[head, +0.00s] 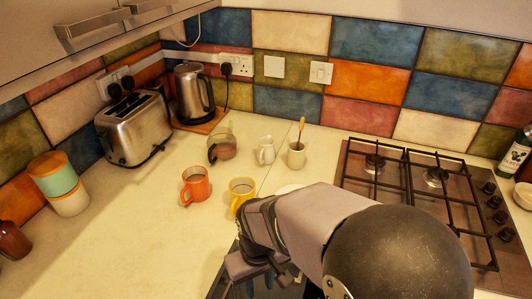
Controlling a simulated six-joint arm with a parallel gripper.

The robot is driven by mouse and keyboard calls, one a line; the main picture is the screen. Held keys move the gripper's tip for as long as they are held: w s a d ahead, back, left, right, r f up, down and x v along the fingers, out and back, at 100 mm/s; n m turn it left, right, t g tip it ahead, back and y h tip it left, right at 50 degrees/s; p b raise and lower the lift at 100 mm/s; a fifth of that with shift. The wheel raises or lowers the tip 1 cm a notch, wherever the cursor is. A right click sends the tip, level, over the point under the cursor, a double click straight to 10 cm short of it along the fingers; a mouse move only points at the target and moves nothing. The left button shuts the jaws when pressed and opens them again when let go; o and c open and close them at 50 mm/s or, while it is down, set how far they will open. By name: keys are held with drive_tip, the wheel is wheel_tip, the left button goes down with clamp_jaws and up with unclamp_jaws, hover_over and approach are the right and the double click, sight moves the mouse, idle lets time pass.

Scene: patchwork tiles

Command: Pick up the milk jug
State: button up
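A small white milk jug (265,150) stands upright on the worktop, near the back wall, left of a cream pot (297,155) with a wooden handle sticking out of it. My gripper (258,272) is low in the middle of the head view, nearer the camera than the jug and well apart from it. It points down, and its fingers are dark and partly hidden by my arm, so I cannot tell whether it is open or shut. I see nothing held in it.
A yellow mug (241,194) and an orange mug (195,186) stand between my gripper and the jug's left side. A white dish (288,188) is partly hidden behind my arm. The hob (415,195) is right.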

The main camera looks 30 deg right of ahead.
drive_tip(key=shift+c, duration=0.6)
drive_tip(key=shift+c, duration=0.7)
drive_tip(key=shift+r, duration=0.1)
